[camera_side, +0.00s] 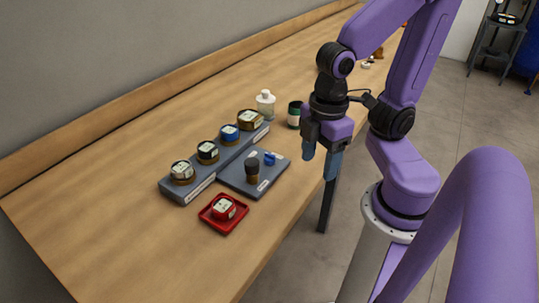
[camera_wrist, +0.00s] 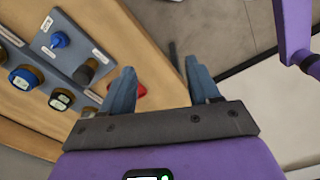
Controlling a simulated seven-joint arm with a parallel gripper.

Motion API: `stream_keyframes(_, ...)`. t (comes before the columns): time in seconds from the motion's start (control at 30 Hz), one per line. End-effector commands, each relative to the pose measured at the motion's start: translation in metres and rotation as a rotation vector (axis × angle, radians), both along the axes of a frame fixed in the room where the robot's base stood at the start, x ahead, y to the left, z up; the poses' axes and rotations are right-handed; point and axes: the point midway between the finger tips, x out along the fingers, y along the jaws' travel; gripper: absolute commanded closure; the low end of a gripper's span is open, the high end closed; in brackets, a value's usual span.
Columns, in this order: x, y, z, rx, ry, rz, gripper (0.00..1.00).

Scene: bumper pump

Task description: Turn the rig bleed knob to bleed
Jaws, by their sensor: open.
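A grey rig plate (camera_side: 236,181) lies on the wooden table, with a blue knob (camera_side: 270,158) near its far right corner. A dark, rounded knob-like part on a brown base (camera_side: 252,170) stands on the same plate nearer its middle. In the wrist view the blue knob (camera_wrist: 59,40) and the dark part (camera_wrist: 84,74) show at the upper left, with small white labels too small to read. My gripper (camera_side: 320,158) is open and empty, pointing down to the right of the plate, apart from it. Its two fingers (camera_wrist: 162,84) show spread in the wrist view.
A long grey rack (camera_side: 206,186) with several lidded jars stands behind the plate. A red tray (camera_side: 221,228) holding a red-sided jar is in front. A white bottle (camera_side: 265,103) and a dark green-banded bottle (camera_side: 294,114) stand farther back. The table's front left is clear.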

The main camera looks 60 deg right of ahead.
Motion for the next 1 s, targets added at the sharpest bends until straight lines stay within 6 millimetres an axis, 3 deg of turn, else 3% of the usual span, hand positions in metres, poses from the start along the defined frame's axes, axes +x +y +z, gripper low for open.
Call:
stream_keyframes(0.27, 0.066, -0.010, 0.007, -0.013, -0.003, 0.118, 0.39)
stream_keyframes(0.6, 0.146, -0.057, 0.013, -0.025, 0.002, 0.294, 0.39)
stream_keyframes(0.8, 0.179, -0.094, 0.014, -0.028, 0.006, 0.387, 0.39)
stream_keyframes(1.0, 0.193, -0.116, 0.015, -0.028, 0.007, 0.439, 0.39)
